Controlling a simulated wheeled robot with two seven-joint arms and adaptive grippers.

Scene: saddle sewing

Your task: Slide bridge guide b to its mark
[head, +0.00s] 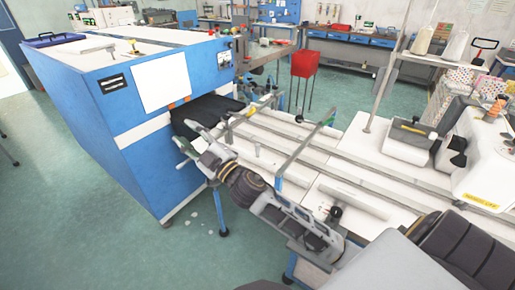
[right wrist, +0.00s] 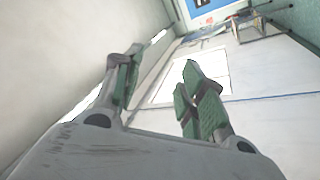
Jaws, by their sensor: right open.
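Rails (head: 345,166) run from the blue machine's dark opening toward the right side of the bench. A thin grey crossbar (head: 303,146) with green at its far end spans the rails. A second crossbar (head: 246,114) lies nearer the machine. I cannot tell which of them is bridge guide b, and no mark can be made out. My right gripper (head: 184,152) is open and empty, in front of the machine opening and to the left of both crossbars. Its green-padded fingers stand apart in the right wrist view (right wrist: 160,65), with nothing between them. My left gripper is not in view.
The blue machine (head: 135,105) stands close on the left, with a dark belt (head: 203,113) at its opening. A sewing machine (head: 485,150) and thread cones (head: 424,38) stand at the right. A red bin (head: 307,64) is behind. Green floor (head: 120,245) is clear at lower left.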

